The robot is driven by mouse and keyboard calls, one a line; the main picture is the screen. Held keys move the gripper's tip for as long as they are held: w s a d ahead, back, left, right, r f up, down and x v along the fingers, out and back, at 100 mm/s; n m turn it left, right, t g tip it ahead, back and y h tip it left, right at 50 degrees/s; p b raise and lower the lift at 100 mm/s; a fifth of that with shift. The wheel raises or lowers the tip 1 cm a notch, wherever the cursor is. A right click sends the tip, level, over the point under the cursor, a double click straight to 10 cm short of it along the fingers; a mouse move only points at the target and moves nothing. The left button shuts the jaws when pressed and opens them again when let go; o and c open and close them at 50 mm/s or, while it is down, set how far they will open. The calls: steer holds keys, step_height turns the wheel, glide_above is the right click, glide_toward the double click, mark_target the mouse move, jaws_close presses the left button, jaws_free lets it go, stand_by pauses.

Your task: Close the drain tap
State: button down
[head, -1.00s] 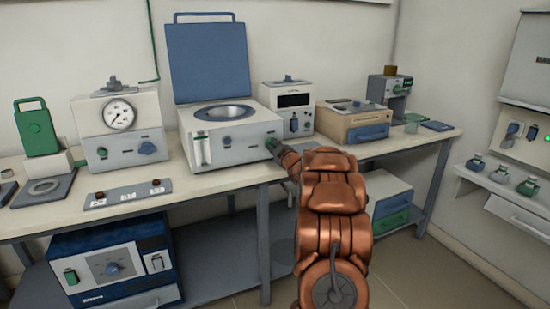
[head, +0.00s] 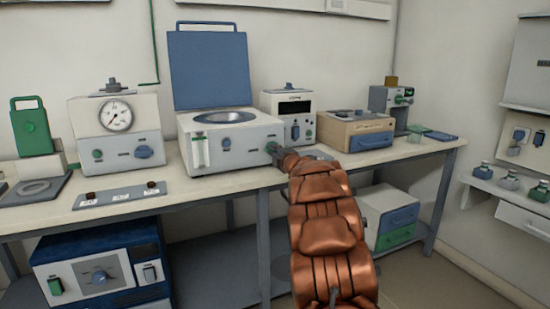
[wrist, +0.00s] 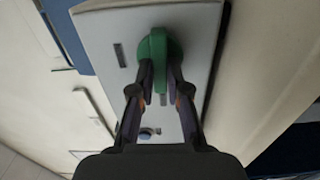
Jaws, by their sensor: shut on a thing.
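The drain tap is a green round knob with a bar handle (wrist: 157,50) on the pale front panel of a white bath unit (head: 235,160) with a raised blue lid. In the head view the tap (head: 271,147) shows at the right end of that panel, partly hidden by my gripper (head: 284,156). In the wrist view my gripper (wrist: 162,92) has one finger on each side of the green bar and is shut on its lower end. The bar points down the wrist picture, toward my gripper. A blue knob (wrist: 147,133) shows farther down the same panel.
A white meter with a cooling display (head: 288,104) and a tan box (head: 355,132) stand to the right of the bath unit. A gauge unit (head: 116,127) stands to its left.

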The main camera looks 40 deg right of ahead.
steer(key=shift+f+n, duration=0.1)
steer(key=shift+n, duration=0.2)
steer(key=c, duration=1.1)
jaws_free()
steer(key=shift+c, duration=0.2)
steer(key=shift+s, duration=0.15)
steer(key=shift+s+a+r, duration=0.2)
steer(key=shift+s+a, duration=0.05)
steer(key=shift+s, duration=0.3)
steer(key=v, duration=1)
steer(key=shift+s, duration=0.25)
steer(key=shift+a+f, duration=0.1)
steer(key=shift+f, duration=0.05)
